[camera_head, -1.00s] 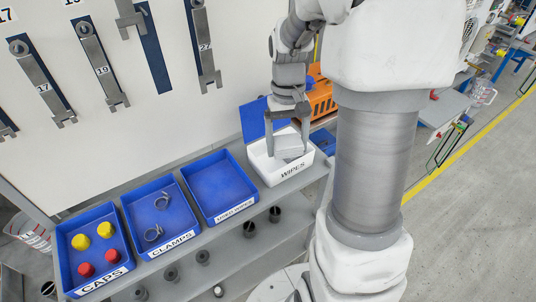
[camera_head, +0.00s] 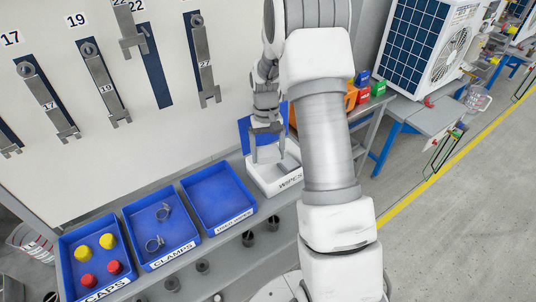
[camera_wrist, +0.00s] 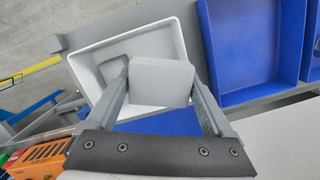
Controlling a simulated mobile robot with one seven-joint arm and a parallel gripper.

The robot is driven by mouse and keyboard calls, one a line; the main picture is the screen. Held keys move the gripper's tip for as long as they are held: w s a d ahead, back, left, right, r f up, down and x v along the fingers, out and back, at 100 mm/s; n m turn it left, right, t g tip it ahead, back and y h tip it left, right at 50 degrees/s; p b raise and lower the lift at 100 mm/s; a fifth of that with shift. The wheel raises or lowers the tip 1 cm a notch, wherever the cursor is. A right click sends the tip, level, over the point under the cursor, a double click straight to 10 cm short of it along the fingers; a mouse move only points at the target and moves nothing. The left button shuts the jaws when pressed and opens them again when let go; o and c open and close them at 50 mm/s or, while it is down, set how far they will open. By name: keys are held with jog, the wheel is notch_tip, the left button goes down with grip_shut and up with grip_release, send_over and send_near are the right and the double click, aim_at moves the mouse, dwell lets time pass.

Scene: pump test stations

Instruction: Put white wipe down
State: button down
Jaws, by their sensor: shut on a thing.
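The white wipe (camera_wrist: 160,82) is a pale, block-like pad. It sits between the two fingers of my gripper (camera_wrist: 163,98) in the wrist view, and the fingers are shut on it. The white tray labelled WIPES (camera_head: 262,186) lies beneath; in the wrist view its wall (camera_wrist: 88,88) shows around and behind the wipe. In the head view my gripper (camera_head: 268,153) is over this tray, pointing down. I cannot tell whether the wipe touches the tray floor. A blue tray with a used-wipes label (camera_head: 222,200) stands directly left of the white tray and is empty.
Farther left are a blue clamps tray (camera_head: 160,225) with two clamps and a blue caps tray (camera_head: 85,262) with yellow and red caps. A wall panel (camera_head: 150,150) with hanging wrenches rises behind. A blue upright panel (camera_head: 243,135) stands behind the white tray.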

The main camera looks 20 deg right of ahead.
jog(key=shift+f, duration=0.8)
